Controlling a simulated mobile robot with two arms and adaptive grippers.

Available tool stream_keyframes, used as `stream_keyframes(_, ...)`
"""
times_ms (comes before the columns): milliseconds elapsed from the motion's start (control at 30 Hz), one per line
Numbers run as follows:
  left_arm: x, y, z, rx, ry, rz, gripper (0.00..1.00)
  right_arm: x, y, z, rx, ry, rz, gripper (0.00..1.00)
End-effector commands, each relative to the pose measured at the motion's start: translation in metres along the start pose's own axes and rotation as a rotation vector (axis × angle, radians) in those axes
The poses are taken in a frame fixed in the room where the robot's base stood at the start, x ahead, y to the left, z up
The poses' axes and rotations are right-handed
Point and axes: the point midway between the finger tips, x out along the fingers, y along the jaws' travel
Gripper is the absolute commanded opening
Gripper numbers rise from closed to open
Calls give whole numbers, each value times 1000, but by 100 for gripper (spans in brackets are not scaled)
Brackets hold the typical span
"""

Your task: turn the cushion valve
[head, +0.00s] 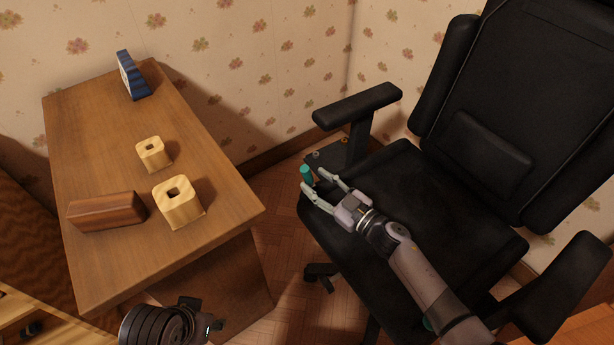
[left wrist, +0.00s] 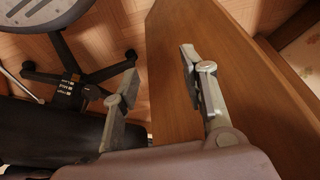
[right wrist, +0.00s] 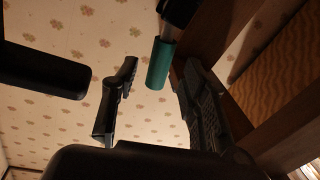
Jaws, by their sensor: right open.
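A small teal cylinder, apparently the cushion valve (head: 306,173), shows near the front left edge of the black chair seat. It also shows in the right wrist view as a teal sleeve (right wrist: 160,63) on a dark and metal stem. My right gripper (head: 313,184) is open, its two fingertips apart close to the valve. In the right wrist view the valve lies between the fingers in the picture; I see no clear contact. My left gripper (left wrist: 160,72) is open and empty beside the wooden table; in the head view only its wrist shows at the bottom.
The black office chair (head: 410,195) has armrests close to my right arm. A wooden table (head: 100,130) holds two pale blocks with holes (head: 153,154), a brown bar (head: 106,211) and a blue item (head: 133,75). Floor shows between table and chair.

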Motion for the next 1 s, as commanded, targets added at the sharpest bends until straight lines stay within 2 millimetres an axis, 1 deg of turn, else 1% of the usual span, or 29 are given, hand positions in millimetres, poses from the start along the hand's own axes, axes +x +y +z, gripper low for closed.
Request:
stream_keyframes(33, -6, 0, 0, 0, 7, -1, 40, 11, 0, 1, 1, 3, 0, 40)
stream_keyframes(67, -10, 0, 1, 0, 8, -1, 40, 16, 0, 1, 0, 2, 0, 40)
stream_keyframes(100, -11, 0, 2, -1, 7, -1, 40, 22, 0, 1, 0, 3, 0, 40)
stream_keyframes(233, -8, 0, 2, -1, 6, -2, 40, 36, 0, 1, 1, 2, 0, 40)
stream_keyframes(400, -8, 0, 3, -1, 7, -2, 40, 43, 0, 0, 0, 0, 0, 40)
stream_keyframes(633, -8, 0, 3, -1, 7, -2, 40, 43, 0, 0, 0, 0, 0, 40)
stream_keyframes(1000, -8, 0, 2, -1, 7, -2, 40, 43, 0, 0, 0, 0, 0, 16)
